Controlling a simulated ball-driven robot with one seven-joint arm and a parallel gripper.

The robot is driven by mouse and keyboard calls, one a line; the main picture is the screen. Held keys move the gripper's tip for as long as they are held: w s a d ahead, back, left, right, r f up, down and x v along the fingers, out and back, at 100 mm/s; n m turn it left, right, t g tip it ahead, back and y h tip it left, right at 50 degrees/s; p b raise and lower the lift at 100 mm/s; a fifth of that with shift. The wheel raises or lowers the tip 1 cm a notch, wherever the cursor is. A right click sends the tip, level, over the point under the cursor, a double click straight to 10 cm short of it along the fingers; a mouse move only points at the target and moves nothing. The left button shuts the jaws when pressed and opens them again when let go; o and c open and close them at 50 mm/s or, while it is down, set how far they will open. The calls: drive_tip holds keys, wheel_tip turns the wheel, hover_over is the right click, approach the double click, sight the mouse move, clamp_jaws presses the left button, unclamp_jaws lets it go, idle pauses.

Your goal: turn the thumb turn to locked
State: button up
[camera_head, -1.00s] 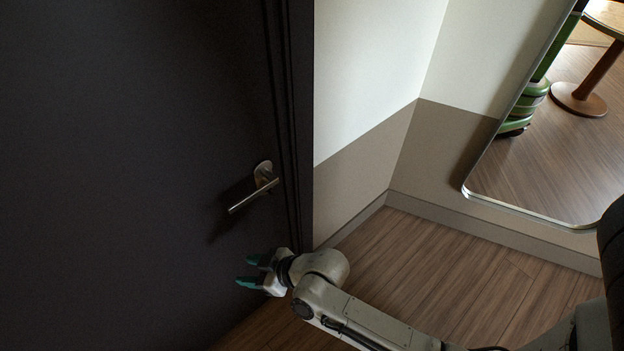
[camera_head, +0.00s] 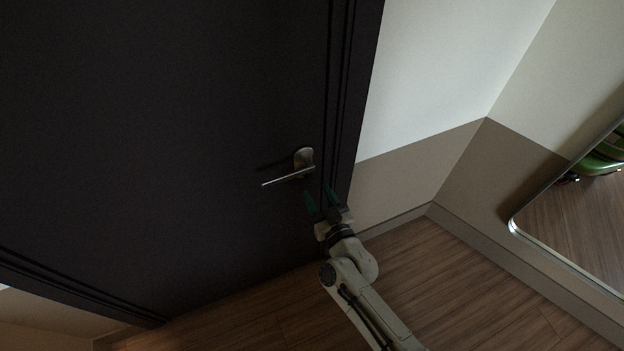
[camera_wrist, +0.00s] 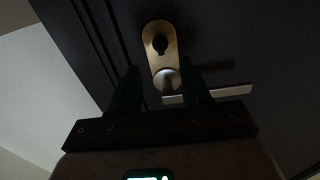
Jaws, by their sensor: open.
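In the wrist view the thumb turn (camera_wrist: 160,43) is a small dark piece on the upper part of a brass-coloured plate (camera_wrist: 152,30). I cannot tell whether it stands at locked. The lever handle (camera_wrist: 220,94) reaches right from its round base below the thumb turn. In the head view the plate (camera_head: 303,156) and lever (camera_head: 287,179) are on the dark door, and the thumb turn is too small to make out. My gripper (camera_head: 320,198) is open and empty, with green fingers just below the plate. In the wrist view its fingertips (camera_wrist: 161,70) flank the lever's base.
The dark door (camera_head: 150,130) fills the left, with its frame (camera_head: 361,100) just right of the handle. A pale and brown wall (camera_head: 420,165) and a leaning mirror (camera_head: 570,215) stand to the right. Bare wood floor (camera_head: 440,280) lies below.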

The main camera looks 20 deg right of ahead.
sight(307, 176)
drive_tip(key=w+b, duration=0.1)
drive_tip(key=w, duration=0.3)
drive_tip(key=shift+w+f+b, duration=0.15)
drive_tip(key=shift+w+b, duration=0.05)
drive_tip(key=shift+b, duration=0.2)
drive_tip(key=shift+w, duration=0.85)
clamp_jaws()
